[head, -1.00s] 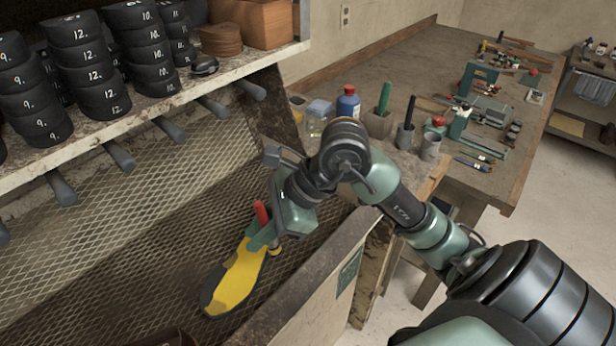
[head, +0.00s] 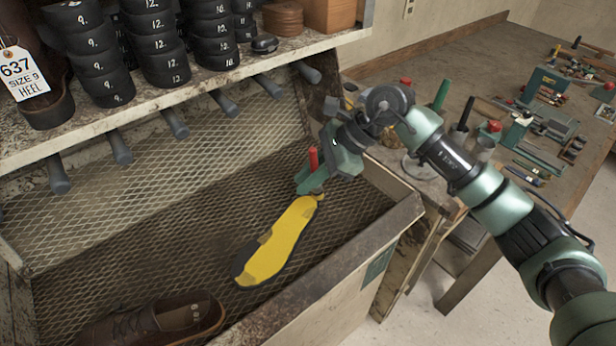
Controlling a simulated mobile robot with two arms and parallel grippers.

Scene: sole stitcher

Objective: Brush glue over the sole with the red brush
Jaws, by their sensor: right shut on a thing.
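The sole (head: 275,243) lies on the mesh floor of the bench tray. Yellow glue covers most of its top, with small brownish patches near the middle and a dark edge at the lower left end. My right gripper (head: 307,180) is shut on the red brush (head: 313,159), whose red handle points up. The brush's lower end is at the upper right end of the sole, and bristle contact is too small to tell. My left gripper is not in view.
A brown shoe (head: 168,318) lies in the tray's front left. The tray's front wall (head: 335,262) rises beside the sole. Above, a shelf (head: 190,93) with pegs holds stacked black heels (head: 165,45). A workbench (head: 455,75) with tools stands right.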

